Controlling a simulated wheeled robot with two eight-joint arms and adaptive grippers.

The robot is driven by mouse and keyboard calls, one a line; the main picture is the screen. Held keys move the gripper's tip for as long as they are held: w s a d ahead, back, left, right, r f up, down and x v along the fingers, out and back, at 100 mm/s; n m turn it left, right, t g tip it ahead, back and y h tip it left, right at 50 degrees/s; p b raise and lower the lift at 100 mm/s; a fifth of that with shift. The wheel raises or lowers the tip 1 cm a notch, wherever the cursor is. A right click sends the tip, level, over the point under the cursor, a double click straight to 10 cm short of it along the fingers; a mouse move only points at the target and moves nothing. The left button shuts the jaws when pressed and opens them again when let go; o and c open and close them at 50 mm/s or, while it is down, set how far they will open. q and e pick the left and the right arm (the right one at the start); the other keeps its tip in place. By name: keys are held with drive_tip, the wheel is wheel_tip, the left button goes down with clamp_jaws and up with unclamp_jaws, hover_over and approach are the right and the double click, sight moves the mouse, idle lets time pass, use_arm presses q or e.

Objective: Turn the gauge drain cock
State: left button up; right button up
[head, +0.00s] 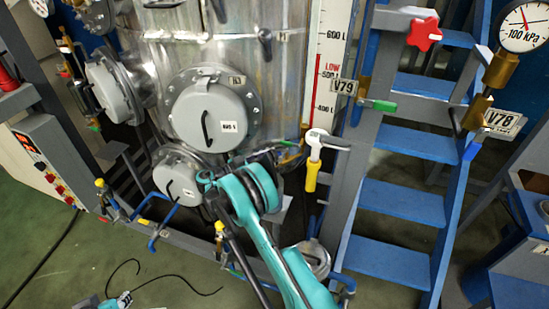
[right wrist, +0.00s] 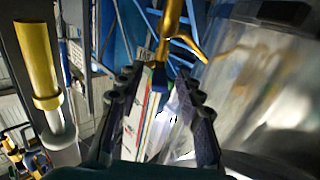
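The level gauge (head: 325,60) with its white scale stands against the steel vessel in the head view. A small brass fitting (head: 290,146) sits at its lower end, partly hidden by my right arm. In the right wrist view a brass cock (right wrist: 170,35) with a side branch and a blue end piece (right wrist: 160,78) shows at the fingertips. My right gripper (right wrist: 158,74) is open, its two dark fingers on either side of the blue piece. I cannot tell whether they touch it.
A yellow-and-white valve (head: 313,160) stands just right of my right gripper. The blue ladder (head: 410,143) and valve tags V79 (head: 343,87) and V78 (head: 502,121) are further right. Round flanged covers (head: 210,115) project from the vessel on the left.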

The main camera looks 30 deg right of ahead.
drive_tip(key=shift+d, duration=0.75)
clamp_jaws()
drive_tip(key=shift+w+m+g, duration=0.35)
drive_tip(key=shift+m+g, duration=0.45)
drive_tip(key=shift+g, duration=0.4)
unclamp_jaws()
